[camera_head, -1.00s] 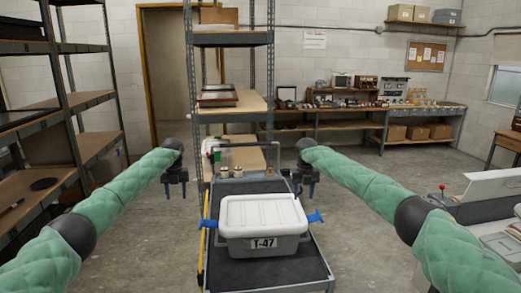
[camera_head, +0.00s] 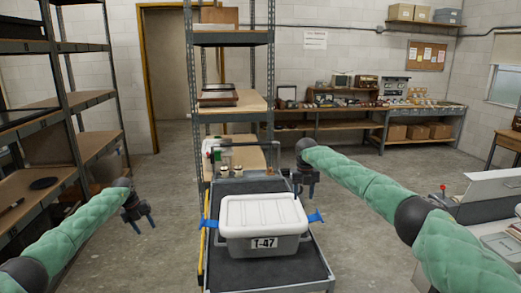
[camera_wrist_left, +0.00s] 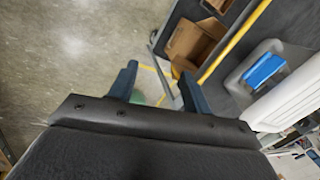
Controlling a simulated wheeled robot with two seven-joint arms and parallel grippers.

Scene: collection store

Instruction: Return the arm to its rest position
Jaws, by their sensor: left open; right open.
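My left gripper (camera_head: 142,222) is open and empty, low on the left side of the head view, over bare floor and apart from the cart. Its two fingers also show in the left wrist view (camera_wrist_left: 155,88), with nothing between them but floor and part of the cart's edge behind. My right gripper (camera_head: 305,191) is open and empty, held above the back right of the cart. A grey bin (camera_head: 265,243) with a white lid, blue handles and the label T-47 sits on the cart between the arms.
The dark cart (camera_head: 265,272) stands in front of me with small containers at its back. Shelving racks stand at the left (camera_head: 85,103) and behind the cart (camera_head: 228,120). A desk (camera_head: 495,225) is at the right. The floor left of the cart is clear.

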